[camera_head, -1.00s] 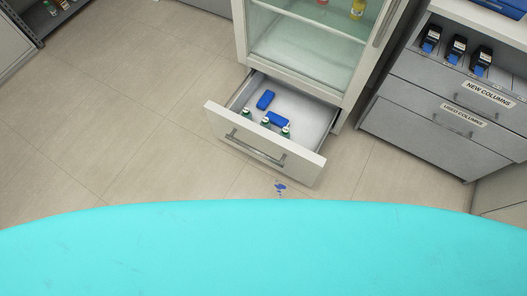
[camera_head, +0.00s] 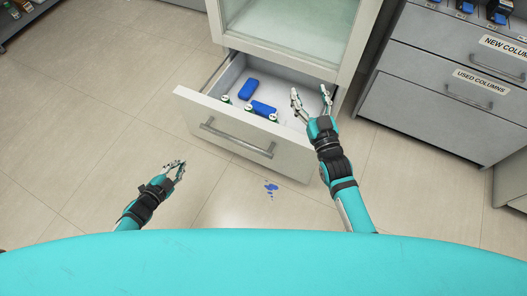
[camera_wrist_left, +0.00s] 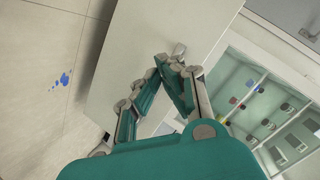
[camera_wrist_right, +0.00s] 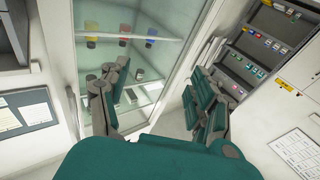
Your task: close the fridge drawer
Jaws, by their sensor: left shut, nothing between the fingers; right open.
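The fridge drawer (camera_head: 223,139) is pulled out at the bottom of the white fridge (camera_head: 285,45) in the head view. It holds two blue blocks and several green bottles with white caps. Its bar handle (camera_head: 237,139) is on the front panel. My left gripper (camera_head: 180,167) is shut and empty, left of and in front of the drawer front. In the left wrist view its fingertips (camera_wrist_left: 162,62) meet before a pale panel. My right gripper (camera_head: 311,94) is open and empty, appearing over the drawer's right end in the head view. In the right wrist view its fingers (camera_wrist_right: 155,85) are spread.
A grey cabinet (camera_head: 430,100) with drawers labelled new and used columns stands on the right. Blue spots (camera_head: 270,187) mark the floor in front of the drawer. The tiled floor (camera_head: 80,130) on the left is clear. A dark shelf (camera_head: 22,15) stands at the far left.

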